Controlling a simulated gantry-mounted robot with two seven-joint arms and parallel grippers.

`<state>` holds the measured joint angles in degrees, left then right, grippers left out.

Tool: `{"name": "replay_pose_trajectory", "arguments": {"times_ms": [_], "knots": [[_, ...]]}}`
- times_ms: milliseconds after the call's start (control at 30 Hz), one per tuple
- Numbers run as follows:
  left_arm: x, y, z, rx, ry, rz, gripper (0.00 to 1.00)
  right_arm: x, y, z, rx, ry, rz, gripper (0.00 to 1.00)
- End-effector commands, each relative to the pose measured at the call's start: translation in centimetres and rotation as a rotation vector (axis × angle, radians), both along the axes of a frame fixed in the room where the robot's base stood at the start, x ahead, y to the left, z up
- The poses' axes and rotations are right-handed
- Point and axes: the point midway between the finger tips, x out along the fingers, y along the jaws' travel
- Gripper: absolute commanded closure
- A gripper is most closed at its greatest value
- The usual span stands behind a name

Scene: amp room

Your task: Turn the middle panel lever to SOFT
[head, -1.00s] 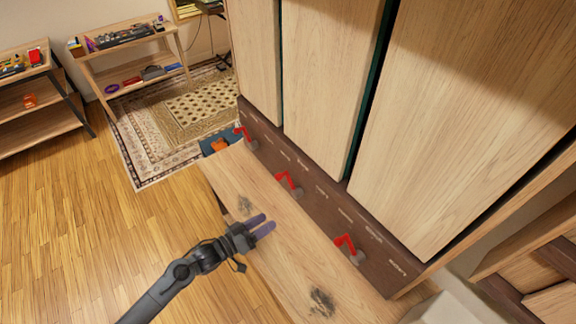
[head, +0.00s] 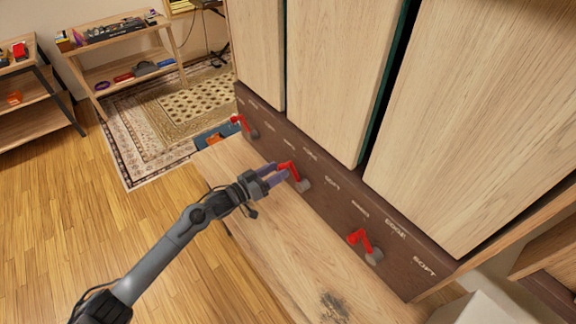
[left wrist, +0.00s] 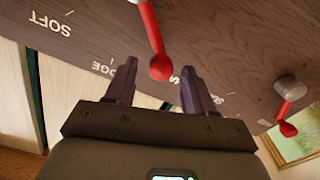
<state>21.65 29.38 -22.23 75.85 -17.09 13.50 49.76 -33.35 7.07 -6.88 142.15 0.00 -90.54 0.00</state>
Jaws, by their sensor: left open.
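The middle panel lever (head: 291,171) is red with a grey hub, on the dark brown panel strip (head: 331,205) in the head view. In the left wrist view the lever (left wrist: 152,40) hangs with its round knob between my fingertips. My left gripper (head: 278,172) is open, its purple fingers on either side of the lever's knob end; I cannot tell whether they touch it. The word SOFT (left wrist: 52,24) shows on the panel in the left wrist view, apart from the lever. My right gripper is not in view.
Two more red levers sit on the strip, one farther left (head: 241,123) and one nearer right (head: 363,243). Tall wooden panels (head: 335,70) rise behind the strip. A wooden ledge (head: 275,250) lies below it. Shelves (head: 125,60) stand at the back left.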

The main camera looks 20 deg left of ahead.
Motion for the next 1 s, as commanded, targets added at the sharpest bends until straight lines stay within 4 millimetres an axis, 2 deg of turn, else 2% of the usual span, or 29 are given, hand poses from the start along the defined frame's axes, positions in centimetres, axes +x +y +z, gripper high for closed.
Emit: {"name": "replay_pose_trajectory", "arguments": {"times_ms": [100, 300, 500, 767, 800, 867, 1000], "knots": [[1.7, -1.1, 0.0, -0.002, -0.001, 0.001, 0.46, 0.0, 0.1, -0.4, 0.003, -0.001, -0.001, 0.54], [3.7, -2.3, -0.1, -0.001, 0.001, 0.001, 0.46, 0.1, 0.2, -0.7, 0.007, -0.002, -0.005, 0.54], [4.5, -2.9, 0.0, 0.000, 0.000, 0.000, 0.46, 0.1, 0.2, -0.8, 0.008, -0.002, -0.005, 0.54], [4.5, -3.0, 0.0, 0.001, 0.001, 0.001, 0.46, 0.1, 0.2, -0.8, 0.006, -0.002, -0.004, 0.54], [4.5, -3.0, 0.0, 0.001, 0.001, 0.001, 0.48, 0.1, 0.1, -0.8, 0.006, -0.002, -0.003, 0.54], [4.5, -2.9, 0.0, 0.001, 0.001, 0.001, 0.57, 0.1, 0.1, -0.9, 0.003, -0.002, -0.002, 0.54], [4.5, -2.9, 0.0, 0.001, 0.001, 0.001, 0.78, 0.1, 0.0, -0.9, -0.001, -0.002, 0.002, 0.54]]}}
